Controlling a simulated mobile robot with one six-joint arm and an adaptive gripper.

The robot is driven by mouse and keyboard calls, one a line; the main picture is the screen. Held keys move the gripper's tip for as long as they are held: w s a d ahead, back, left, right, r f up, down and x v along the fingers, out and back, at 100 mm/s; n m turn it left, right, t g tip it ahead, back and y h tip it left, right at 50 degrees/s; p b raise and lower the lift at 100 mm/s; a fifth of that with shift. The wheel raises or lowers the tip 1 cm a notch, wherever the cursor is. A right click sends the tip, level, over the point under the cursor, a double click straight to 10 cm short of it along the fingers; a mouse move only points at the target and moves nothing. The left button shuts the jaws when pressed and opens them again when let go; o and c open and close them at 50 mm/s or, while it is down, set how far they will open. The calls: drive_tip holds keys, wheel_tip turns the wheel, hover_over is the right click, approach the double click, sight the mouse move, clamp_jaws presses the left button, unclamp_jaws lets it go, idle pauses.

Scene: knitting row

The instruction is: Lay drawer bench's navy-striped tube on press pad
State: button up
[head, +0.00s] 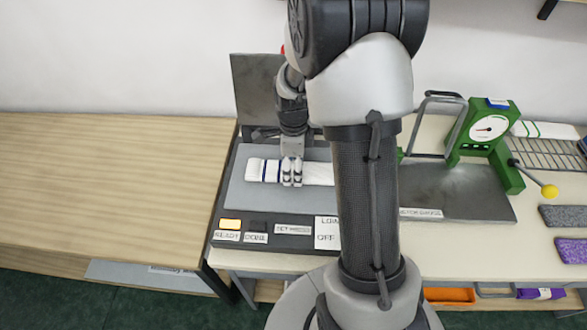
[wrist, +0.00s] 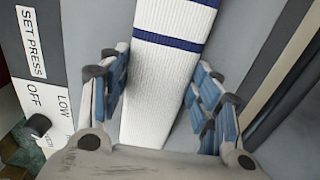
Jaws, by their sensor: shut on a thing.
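The navy-striped tube (head: 262,170) is white with dark blue bands near its left end. It lies crosswise over the grey press pad (head: 240,195); whether its whole underside touches the pad I cannot tell. My gripper (head: 291,180) points down over the tube's middle and is shut on it. In the wrist view the white ribbed tube (wrist: 158,90) runs between the fingers of my gripper (wrist: 160,95), with two navy stripes beyond them. My arm hides the tube's right end in the head view.
The press lid (head: 258,95) stands raised behind the pad. The front panel has a lit START button (head: 231,224) and a knob (wrist: 38,125). A green dial gauge (head: 489,130) with a yellow-knobbed lever stands right. The wooden bench top (head: 110,190) at left is clear.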

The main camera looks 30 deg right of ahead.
sight(293, 170)
drive_tip(key=o, duration=0.8)
drive_tip(key=shift+f, duration=0.2)
drive_tip(key=shift+o, duration=0.2)
wheel_tip(293, 170, up, 12)
drive_tip(key=r+p, duration=0.1)
drive_tip(key=p, duration=0.3)
drive_tip(key=s+a+r+n+t, duration=0.2)
drive_tip(key=s+a+r+n, duration=0.6)
drive_tip(key=r+n, duration=0.35)
drive_tip(key=s+a+r+n+t, duration=0.2)
drive_tip(key=s+a+n, duration=0.2)
drive_tip(key=s+n, duration=0.7)
drive_tip(key=shift+s+a+r+n+t, duration=0.2)
drive_tip(key=shift+s+n+t, duration=0.1)
drive_tip(key=shift+n, duration=0.85)
